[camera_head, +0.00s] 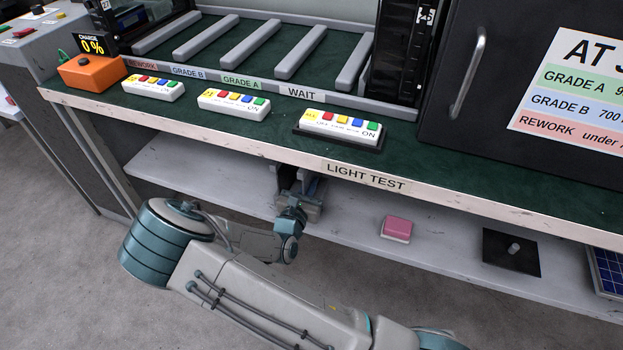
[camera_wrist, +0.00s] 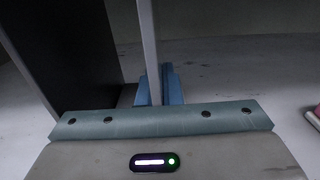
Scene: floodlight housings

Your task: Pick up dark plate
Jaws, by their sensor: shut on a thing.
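My gripper reaches under the bench to the lower shelf; its blue fingers (camera_wrist: 174,88) show in the wrist view. They are shut on a thin upright plate (camera_wrist: 149,45), seen edge-on as a narrow grey strip. A broad dark upright panel (camera_wrist: 65,45) stands just left of it, apart from the fingers. In the head view my gripper (camera_head: 312,192) is at a small dark upright piece (camera_head: 287,180) on the shelf, partly hidden by my wrist. I cannot tell whether the held plate has lifted. A flat dark square plate with a pale peg (camera_head: 497,262) lies farther right.
A pink-topped block (camera_head: 396,227) lies on the lower shelf (camera_head: 350,222) right of my gripper, with a blue solar panel (camera_head: 608,268) at the far right. The bench edge (camera_head: 260,155) overhangs my gripper. Button boxes (camera_head: 340,127) stand on the bench.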

